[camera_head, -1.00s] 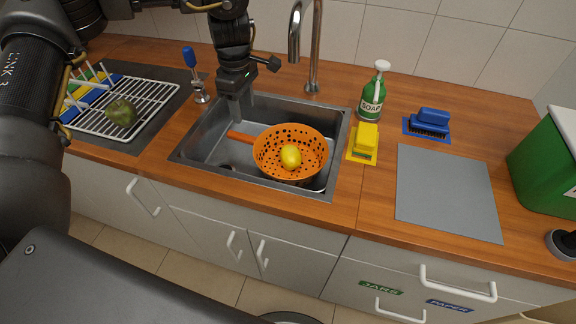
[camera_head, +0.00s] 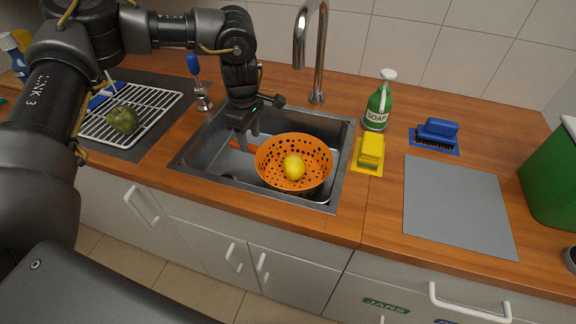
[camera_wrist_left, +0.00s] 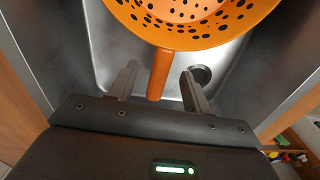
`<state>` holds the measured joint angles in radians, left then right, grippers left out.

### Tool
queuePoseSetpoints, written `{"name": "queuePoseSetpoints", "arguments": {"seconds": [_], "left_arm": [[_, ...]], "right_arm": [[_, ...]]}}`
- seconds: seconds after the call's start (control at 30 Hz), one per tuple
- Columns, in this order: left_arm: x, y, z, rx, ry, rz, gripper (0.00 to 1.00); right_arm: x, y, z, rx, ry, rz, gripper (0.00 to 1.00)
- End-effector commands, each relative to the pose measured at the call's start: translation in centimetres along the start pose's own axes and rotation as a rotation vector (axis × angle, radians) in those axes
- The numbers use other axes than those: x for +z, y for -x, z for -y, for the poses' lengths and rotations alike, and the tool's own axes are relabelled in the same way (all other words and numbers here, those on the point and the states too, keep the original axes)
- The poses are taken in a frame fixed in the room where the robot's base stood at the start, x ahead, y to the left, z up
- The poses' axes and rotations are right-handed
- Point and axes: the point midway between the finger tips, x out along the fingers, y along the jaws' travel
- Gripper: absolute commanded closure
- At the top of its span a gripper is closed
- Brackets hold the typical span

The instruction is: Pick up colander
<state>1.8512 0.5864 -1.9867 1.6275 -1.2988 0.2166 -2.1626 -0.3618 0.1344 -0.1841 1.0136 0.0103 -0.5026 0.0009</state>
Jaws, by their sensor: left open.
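The orange colander (camera_head: 273,178) sits in the right part of the metal sink, with a yellow lemon (camera_head: 294,167) inside it. Its handle points left, toward my left gripper (camera_head: 247,139). In the left wrist view the colander bowl (camera_wrist_left: 195,38) fills the top. The orange handle (camera_wrist_left: 159,76) reaches down between the two open fingers of my left gripper (camera_wrist_left: 158,85), with a gap on each side. Part of the handle is hidden by the gripper in the head view. My right gripper is not in view.
The sink's rim (camera_head: 345,150) surrounds the colander, and the faucet (camera_head: 319,60) rises behind it. A soap bottle (camera_head: 377,105), a yellow sponge (camera_head: 371,148) and a blue brush (camera_head: 438,129) stand to the right. A drying rack (camera_head: 150,118) holding a green pepper (camera_head: 122,119) is left.

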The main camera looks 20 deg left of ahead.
Motion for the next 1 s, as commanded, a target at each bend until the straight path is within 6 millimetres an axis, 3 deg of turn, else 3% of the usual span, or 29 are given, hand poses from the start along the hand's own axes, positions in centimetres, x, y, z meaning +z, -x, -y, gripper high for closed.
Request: {"name": "queuePoseSetpoints", "arguments": {"seconds": [0.3,0.63,1.0], "left_arm": [[0.1,-4.3,0.3,-0.004,0.001,-0.001,0.51],[0.1,-4.9,0.3,-0.002,0.001,-0.001,0.52],[0.1,-4.9,0.3,-0.002,0.000,-0.001,1.00]], "right_arm": [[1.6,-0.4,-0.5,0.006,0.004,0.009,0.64],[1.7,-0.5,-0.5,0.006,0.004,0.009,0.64],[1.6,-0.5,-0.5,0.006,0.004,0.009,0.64]]}}
